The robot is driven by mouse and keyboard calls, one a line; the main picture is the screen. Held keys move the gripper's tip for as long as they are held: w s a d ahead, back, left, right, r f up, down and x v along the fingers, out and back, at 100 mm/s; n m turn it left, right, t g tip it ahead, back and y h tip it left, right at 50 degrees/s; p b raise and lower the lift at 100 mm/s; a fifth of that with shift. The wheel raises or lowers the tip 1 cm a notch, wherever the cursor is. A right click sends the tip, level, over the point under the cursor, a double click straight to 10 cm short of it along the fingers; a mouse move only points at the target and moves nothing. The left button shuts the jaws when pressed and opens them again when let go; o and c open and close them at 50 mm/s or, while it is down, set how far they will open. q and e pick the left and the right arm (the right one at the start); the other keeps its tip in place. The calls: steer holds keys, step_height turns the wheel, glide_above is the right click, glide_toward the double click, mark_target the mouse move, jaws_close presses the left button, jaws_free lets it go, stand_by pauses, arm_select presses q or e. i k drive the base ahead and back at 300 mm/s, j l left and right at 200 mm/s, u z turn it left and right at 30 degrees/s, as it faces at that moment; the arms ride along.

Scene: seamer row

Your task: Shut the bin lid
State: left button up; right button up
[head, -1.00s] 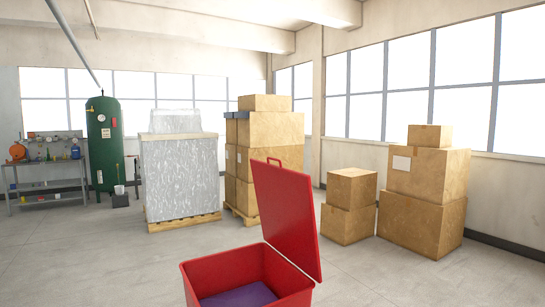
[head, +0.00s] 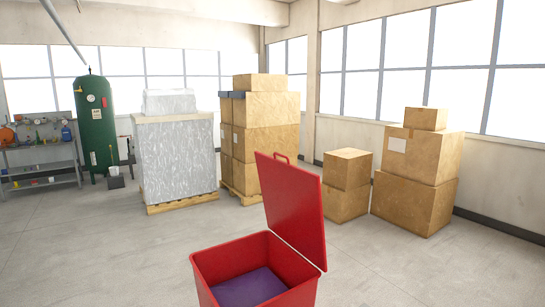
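The red bin (head: 232,259) stands at the bottom centre of the head view, close in front of me. Its red lid (head: 291,207) is open, standing up and leaning slightly back from the bin's right side. A small red handle (head: 281,157) sits on the lid's top edge. Something flat and purple (head: 248,287) lies in the bottom of the bin. The bin's front lower part is cut off by the picture's edge. Neither of my grippers shows in this view.
Stacked cardboard boxes (head: 415,186) stand behind the bin to the right, with a smaller stack (head: 346,186) beside them. A wrapped pallet load (head: 178,160), a green tank (head: 97,125) and a workbench (head: 40,168) stand at the back left. The floor (head: 110,250) left of the bin is clear.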

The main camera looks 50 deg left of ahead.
mark_target(291, 194)
steer(key=k+j, duration=0.1)
steer(key=j, duration=0.25)
steer(key=k+j, duration=0.1)
steer(key=j, duration=0.25)
steer(key=k+j, duration=0.1)
steer(key=j, duration=1.3)
steer(key=i+z, duration=0.05)
